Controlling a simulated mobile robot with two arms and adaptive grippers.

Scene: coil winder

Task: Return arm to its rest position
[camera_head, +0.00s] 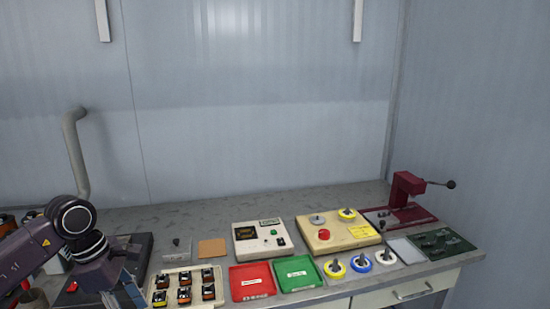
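My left arm (30,250) comes in from the left edge, with its wrist bent over the left part of the workbench. My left gripper (123,295) points down near the bottom edge of the picture, just left of a cream tray (157,285). Its fingertips are partly cut off and dark, so I cannot tell whether it is open or shut or holds anything. My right arm and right gripper are not in view.
The tray holds several black-and-orange parts. Beside it lie a red tray (252,281) and a green tray (298,273). Behind stand a cream control box (262,237), a beige winder (338,232) and a maroon press (405,190).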

